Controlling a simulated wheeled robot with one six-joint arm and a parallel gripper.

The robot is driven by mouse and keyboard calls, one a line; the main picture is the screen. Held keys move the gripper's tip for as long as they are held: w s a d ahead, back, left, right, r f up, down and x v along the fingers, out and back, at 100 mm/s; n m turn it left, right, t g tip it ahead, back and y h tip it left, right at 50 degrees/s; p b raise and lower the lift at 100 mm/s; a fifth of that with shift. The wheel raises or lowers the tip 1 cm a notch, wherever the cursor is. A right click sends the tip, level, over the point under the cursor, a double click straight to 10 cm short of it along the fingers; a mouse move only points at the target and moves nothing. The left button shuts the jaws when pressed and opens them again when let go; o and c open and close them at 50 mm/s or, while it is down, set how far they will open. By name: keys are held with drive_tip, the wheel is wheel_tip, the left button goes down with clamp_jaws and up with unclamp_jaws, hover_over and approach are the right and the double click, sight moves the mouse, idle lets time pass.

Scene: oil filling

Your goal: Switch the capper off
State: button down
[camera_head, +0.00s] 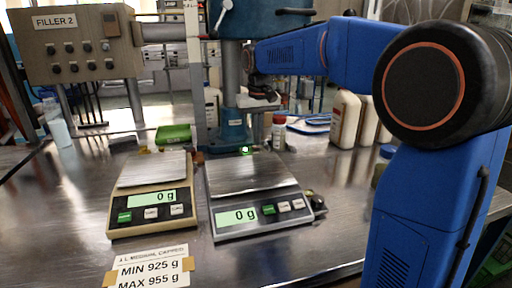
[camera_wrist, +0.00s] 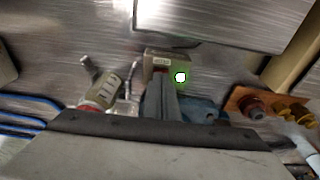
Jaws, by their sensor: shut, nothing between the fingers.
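The capper (camera_head: 233,125) is the blue column-and-base machine behind the two scales in the head view. A small grey box (camera_wrist: 168,56) with a tiny label and a bright green light (camera_wrist: 180,77) sits at its foot; the lit light also shows in the head view (camera_head: 245,150). A bit of red shows on the box by my fingertips. My gripper (camera_wrist: 160,80) is shut and empty, its fingers pointing at the box and covering part of it. Whether they touch it, I cannot tell. In the head view, my gripper (camera_head: 262,95) hangs above the capper's base.
A red-capped bottle (camera_head: 279,132) stands just right of the box. Two scales (camera_head: 150,208) and (camera_head: 262,215), both reading 0 g, stand in front. White jugs (camera_head: 345,118) stand behind right. The FILLER 2 panel (camera_head: 75,45) is at upper left.

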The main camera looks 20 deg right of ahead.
sight(257, 147)
drive_tip(key=shift+f, duration=0.55)
idle(0.4)
wheel_tip(257, 147, up, 7)
idle(1.1)
